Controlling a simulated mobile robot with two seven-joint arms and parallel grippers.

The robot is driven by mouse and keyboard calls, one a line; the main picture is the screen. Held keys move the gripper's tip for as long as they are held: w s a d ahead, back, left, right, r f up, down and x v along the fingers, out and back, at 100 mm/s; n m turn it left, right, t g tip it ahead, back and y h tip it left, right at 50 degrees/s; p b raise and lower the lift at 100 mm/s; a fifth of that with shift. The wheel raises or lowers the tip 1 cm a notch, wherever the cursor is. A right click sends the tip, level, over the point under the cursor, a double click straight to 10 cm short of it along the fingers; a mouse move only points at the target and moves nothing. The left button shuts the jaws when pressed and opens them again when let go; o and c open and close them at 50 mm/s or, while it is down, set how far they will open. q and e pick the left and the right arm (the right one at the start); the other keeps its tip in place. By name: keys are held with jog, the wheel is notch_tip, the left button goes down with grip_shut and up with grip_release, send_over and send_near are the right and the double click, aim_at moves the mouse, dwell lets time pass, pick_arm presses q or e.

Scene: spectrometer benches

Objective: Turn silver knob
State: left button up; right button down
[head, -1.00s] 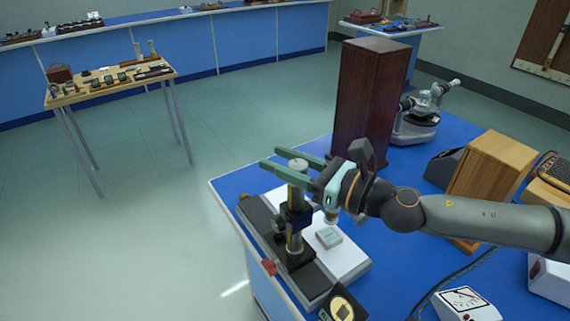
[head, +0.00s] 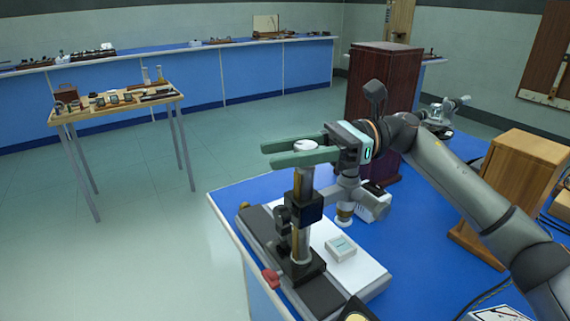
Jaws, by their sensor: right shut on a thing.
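The silver knob (head: 306,146) is a round, pale metal cap at the top of an upright brass-and-silver post (head: 305,215). The post stands on a dark base on the blue bench. My right gripper (head: 272,153) reaches over the post from the right, with its two green fingers level on either side of the knob. It is shut on the knob, and the fingers hide part of the knob's sides. My left gripper is not in view.
A white plate with a small pale box (head: 341,248) lies beside the post. A tall dark-red cabinet (head: 372,85) and a wooden box (head: 515,175) stand behind my right arm. Open floor lies left of the bench.

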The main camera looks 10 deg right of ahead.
jog(key=n+g, duration=0.1)
jog(key=g, duration=0.1)
jog(key=n+g+h, duration=0.1)
jog(key=g, duration=0.1)
jog(key=shift+s+r+n, duration=0.1)
jog(key=shift+s+n, duration=0.25)
jog(key=shift+n, duration=0.05)
jog(key=shift+s+d+n+g+h+b, duration=0.15)
jog(key=shift+n+g+h, duration=0.45)
jog(key=shift+g, duration=0.3)
jog(key=shift+s+d+n+g+h+b, duration=0.1)
jog(key=shift+s+n+g+h+b, duration=0.1)
jog(key=shift+n+g+h, duration=0.5)
jog(key=shift+s+d+n+g+h+b, duration=0.15)
jog(key=shift+n+g+h, duration=0.25)
jog(key=shift+n+g, duration=0.5)
jog(key=shift+g, duration=0.3)
jog(key=shift+c, duration=2.1)
grip_release()
